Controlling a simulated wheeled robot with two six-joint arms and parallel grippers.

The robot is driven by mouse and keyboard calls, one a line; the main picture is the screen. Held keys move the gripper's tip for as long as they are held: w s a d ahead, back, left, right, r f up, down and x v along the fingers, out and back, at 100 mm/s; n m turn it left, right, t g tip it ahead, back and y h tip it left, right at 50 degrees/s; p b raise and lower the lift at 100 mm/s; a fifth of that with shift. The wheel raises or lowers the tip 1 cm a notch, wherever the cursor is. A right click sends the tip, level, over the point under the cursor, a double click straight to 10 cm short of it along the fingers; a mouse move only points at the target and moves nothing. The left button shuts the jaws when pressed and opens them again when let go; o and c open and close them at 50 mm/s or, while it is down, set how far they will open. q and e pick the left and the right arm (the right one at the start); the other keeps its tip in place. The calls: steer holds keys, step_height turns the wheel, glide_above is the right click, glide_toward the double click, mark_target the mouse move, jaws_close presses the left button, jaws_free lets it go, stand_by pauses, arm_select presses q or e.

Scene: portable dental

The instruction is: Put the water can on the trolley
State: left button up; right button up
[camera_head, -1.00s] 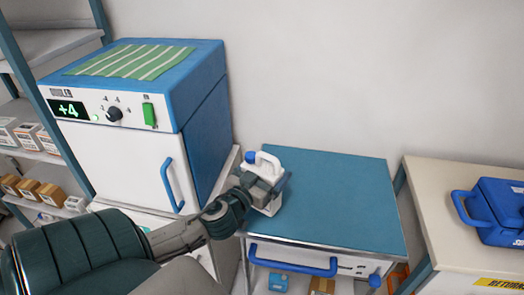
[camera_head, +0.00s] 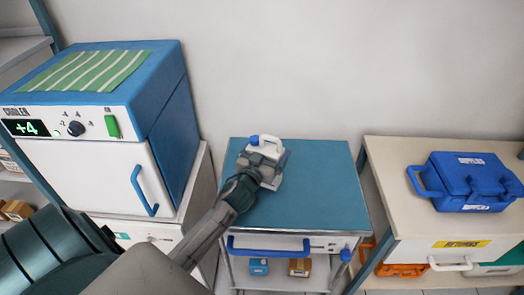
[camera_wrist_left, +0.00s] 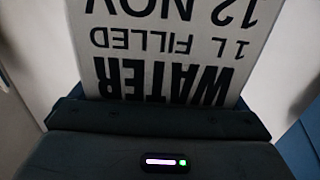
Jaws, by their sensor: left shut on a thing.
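The water can (camera_head: 267,142) is white with a blue cap. It is in my left gripper (camera_head: 261,168), over the left part of the trolley's teal top (camera_head: 320,200). I cannot tell whether the can touches the top. In the left wrist view the can's label (camera_wrist_left: 165,60) fills the upper middle, upside down, reading WATER, 1 L FILLED, 12 NOV. My left gripper (camera_wrist_left: 158,118) is shut on the can. My right gripper is not in view.
A blue and white cooler (camera_head: 95,170) with a striped green cloth (camera_head: 85,72) stands to the left. A cream table (camera_head: 390,160) with a blue supplies case (camera_head: 470,180) stands to the right. The trolley's blue handle (camera_head: 270,247) faces me. Most of the trolley top is clear.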

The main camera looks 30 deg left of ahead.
arm_select(q)
step_height(320, 180, down, 2)
steer(key=shift+f, duration=0.5)
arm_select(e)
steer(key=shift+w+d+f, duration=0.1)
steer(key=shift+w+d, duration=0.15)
arm_select(q)
steer(key=o, duration=1.4)
steer(key=shift+s+f, duration=0.1)
steer(key=shift+f, duration=0.15)
steer(key=shift+o, duration=0.2)
steer(key=shift+r, duration=0.1)
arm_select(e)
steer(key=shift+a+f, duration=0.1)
arm_select(q)
steer(key=shift+s, duration=0.15)
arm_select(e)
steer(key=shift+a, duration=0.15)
arm_select(q)
steer(key=s+d+b, duration=0.2)
steer(key=s+b, duration=0.3)
steer(key=s, duration=0.6)
steer(key=shift+s, duration=0.35)
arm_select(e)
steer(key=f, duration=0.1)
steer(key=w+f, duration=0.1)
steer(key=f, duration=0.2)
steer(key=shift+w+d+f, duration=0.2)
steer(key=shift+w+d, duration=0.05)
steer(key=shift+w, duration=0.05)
